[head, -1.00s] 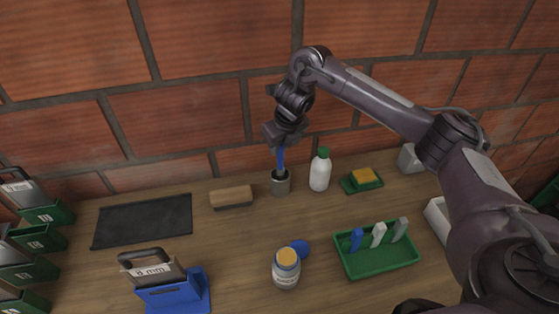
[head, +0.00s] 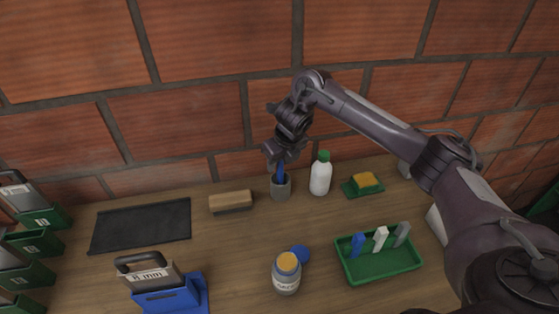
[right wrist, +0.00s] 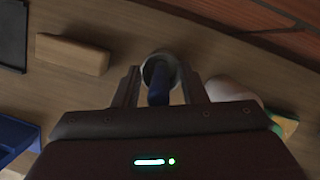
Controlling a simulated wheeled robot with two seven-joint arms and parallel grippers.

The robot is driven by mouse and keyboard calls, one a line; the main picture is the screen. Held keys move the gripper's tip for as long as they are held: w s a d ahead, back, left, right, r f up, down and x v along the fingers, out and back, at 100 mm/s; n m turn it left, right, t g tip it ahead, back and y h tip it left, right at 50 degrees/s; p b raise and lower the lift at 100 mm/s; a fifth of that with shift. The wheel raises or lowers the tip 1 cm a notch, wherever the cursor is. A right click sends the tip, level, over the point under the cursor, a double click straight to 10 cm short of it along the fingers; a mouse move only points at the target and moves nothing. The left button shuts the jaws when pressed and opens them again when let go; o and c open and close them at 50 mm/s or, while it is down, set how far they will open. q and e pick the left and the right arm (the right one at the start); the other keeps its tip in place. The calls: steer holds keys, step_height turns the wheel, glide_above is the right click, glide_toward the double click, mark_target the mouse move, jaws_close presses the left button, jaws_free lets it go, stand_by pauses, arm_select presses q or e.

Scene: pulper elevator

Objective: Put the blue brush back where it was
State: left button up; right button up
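The blue brush (head: 281,174) stands in a grey cup (head: 281,190) near the wall. In the right wrist view the brush's blue handle (right wrist: 158,92) rises from the round cup mouth (right wrist: 160,66). My right gripper (head: 280,158) is just above the cup, pointing down. In the right wrist view its two fingers (right wrist: 161,88) stand apart on either side of the handle, with gaps showing, so it looks open. The brush's lower end is hidden inside the cup. My left gripper is out of view.
A white bottle with green cap (head: 320,176) stands close right of the cup; a brown block (head: 231,201) lies left. A sponge on a green dish (head: 363,184), green tray (head: 382,268), jar (head: 286,274) and blue stand (head: 172,298) are around. The dark mat (head: 141,226) is bare.

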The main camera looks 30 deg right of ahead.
steer(key=shift+r, duration=0.3)
steer(key=p+v, duration=0.4)
steer(key=v, duration=0.7)
steer(key=shift+s+r, duration=0.2)
steer(key=shift+r, duration=0.15)
steer(key=shift+f, duration=0.1)
